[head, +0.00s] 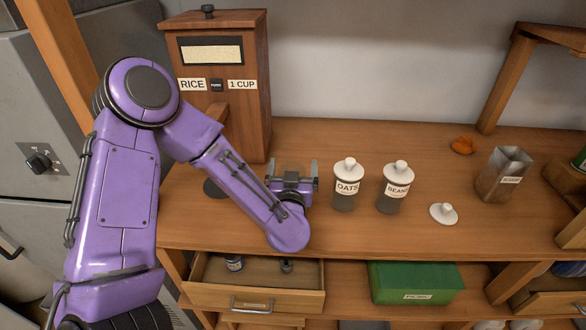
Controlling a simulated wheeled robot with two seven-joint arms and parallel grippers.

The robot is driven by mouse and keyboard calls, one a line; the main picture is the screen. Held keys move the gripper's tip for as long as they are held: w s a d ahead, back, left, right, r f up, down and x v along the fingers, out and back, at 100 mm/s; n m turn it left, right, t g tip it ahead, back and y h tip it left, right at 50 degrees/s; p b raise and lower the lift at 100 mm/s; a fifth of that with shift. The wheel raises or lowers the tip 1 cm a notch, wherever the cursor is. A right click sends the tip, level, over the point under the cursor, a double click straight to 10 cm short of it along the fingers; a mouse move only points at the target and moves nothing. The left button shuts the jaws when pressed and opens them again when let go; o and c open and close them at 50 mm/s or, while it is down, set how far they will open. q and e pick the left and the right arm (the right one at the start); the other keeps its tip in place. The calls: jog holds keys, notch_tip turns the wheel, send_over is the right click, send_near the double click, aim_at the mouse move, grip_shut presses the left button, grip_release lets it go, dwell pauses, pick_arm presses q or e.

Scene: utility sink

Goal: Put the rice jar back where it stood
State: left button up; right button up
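No jar with a readable rice label shows. A wooden dispenser (247,120) at the back left carries the labels RICE and 1 CUP. A jar labelled OATS (345,188) and a jar labelled BEANS (393,190) stand upright on the counter, both with white lids. A loose white lid (443,213) lies to the right of the beans jar. My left gripper (292,169) is low over the counter, left of the oats jar and apart from it. Its fingers are spread, with nothing visible between them. My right gripper is not in view.
An open-topped metal container (501,176) with a small label stands at the right, near an orange object (462,146). A dark round disc (215,188) sits before the dispenser. Below are an open drawer (255,298) and a green box (415,283). The counter's back middle is clear.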

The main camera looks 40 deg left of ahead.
pick_arm(q)
jog(key=shift+r, duration=0.4)
jog(key=p+v, duration=0.5)
jog(key=v, duration=0.7)
jog(key=shift+f, duration=0.25)
